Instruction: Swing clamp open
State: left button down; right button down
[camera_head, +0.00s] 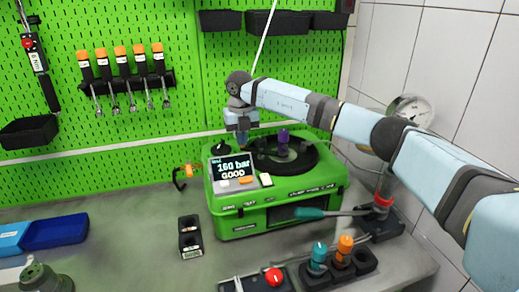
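The green pump testbench (285,208) stands on the grey bench in the middle. Its screen (233,168) reads "160 bar GOOD". A round black recess on its top holds a part with a purple top (283,138). I cannot make out clearly which part is the clamp; the area behind the screen is partly covered by my gripper. My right arm comes in from the right. Its gripper (243,138) points down just above the back left of the testbench, behind the screen. Its fingertips are too small to tell open from shut.
A pressure gauge (410,110) stands at the right by the tiled wall. A black holder (190,237) and a blue tray (57,231) stand left. Screwdrivers hang on the green pegboard (140,155).

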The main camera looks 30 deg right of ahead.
jog(key=shift+d+f, duration=0.1)
jog(key=shift+f, duration=0.55)
jog(key=shift+w+d, duration=0.65)
jog(key=shift+d, duration=0.3)
jog(key=shift+w+d, duration=0.3)
jog(key=shift+d, duration=0.45)
jog(key=shift+a+r, duration=0.1)
jog(key=shift+r, duration=0.15)
jog(key=shift+w+a+r+p, duration=0.1)
jog(key=shift+w+r+p, duration=0.1)
jog(key=shift+p, duration=0.3)
